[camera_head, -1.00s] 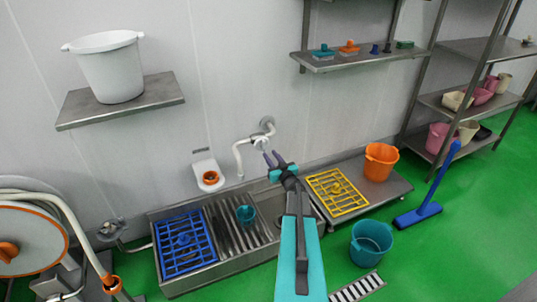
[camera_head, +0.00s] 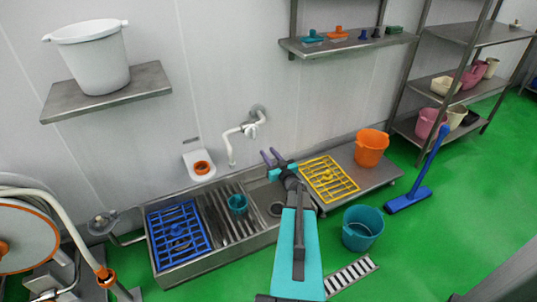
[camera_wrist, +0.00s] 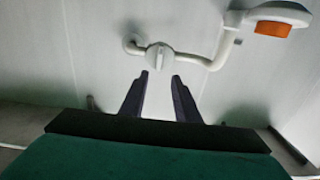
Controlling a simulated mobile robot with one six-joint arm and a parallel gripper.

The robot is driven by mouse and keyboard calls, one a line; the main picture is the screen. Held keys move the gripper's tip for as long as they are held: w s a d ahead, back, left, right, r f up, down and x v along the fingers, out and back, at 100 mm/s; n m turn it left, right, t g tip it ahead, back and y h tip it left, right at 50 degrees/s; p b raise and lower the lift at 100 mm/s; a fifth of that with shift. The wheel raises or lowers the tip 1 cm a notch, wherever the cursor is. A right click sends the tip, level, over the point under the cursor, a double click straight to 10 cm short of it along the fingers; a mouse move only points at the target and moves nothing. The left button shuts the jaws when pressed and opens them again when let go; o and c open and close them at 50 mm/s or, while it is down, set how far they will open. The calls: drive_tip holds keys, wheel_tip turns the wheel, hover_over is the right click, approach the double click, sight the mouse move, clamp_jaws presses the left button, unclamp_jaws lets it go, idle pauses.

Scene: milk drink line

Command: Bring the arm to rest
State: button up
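My gripper (camera_head: 270,158) is at the end of my raised teal arm, above the right part of the steel sink. In the wrist view its two dark fingers (camera_wrist: 161,98) stand apart with nothing between them, so it is open and empty. The white wall tap (camera_head: 243,131) is behind and to the left of the fingers in the head view. In the wrist view the tap (camera_wrist: 160,57) is just beyond the fingertips, with a visible gap in the picture.
The sink holds a blue grid (camera_head: 178,235) and a teal cup (camera_head: 237,203). A yellow grid (camera_head: 328,180) and an orange bucket (camera_head: 371,147) stand on the bench at right. A teal bucket (camera_head: 362,227) and a blue squeegee (camera_head: 409,199) are on the green floor.

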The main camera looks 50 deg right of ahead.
idle(0.3)
